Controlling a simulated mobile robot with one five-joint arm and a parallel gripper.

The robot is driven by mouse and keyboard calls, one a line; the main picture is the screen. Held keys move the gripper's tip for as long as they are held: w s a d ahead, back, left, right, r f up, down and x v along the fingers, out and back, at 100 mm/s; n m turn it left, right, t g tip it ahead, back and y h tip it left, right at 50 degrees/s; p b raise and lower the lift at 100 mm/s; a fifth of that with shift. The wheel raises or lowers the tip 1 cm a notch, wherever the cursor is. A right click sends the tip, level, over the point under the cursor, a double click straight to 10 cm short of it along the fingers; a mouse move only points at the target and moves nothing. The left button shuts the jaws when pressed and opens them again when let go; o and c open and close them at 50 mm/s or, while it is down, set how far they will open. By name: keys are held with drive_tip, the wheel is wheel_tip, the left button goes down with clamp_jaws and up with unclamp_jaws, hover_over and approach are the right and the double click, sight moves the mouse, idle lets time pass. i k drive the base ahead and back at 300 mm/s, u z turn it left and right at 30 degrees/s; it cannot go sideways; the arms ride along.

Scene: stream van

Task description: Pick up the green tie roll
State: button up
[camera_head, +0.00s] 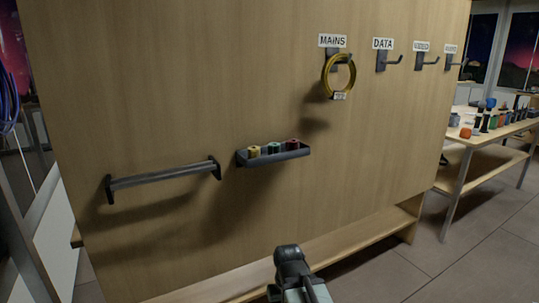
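The green tie roll (274,148) sits in a small dark shelf tray (270,158) fixed to the wooden panel. It stands between a yellow roll (253,152) on its left and a red roll (292,145) on its right. The tray's front lip hides the bottoms of the rolls. My arm enters at the bottom edge, and my gripper (292,257) appears as a dark end well below the tray, apart from it. Its fingers cannot be made out, so I cannot tell whether it is open.
A dark rail (163,176) sticks out left of the tray. Several labelled hooks line the panel's upper right; a yellow cable coil (325,77) hangs under MAINS. A wooden ledge (300,265) runs along the panel's base. A cluttered table (480,137) stands right, with clear floor before it.

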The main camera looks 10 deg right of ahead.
sight(274, 147)
drive_tip(key=u, duration=3.95)
drive_tip(key=k, duration=1.7)
drive_tip(key=z, duration=0.45)
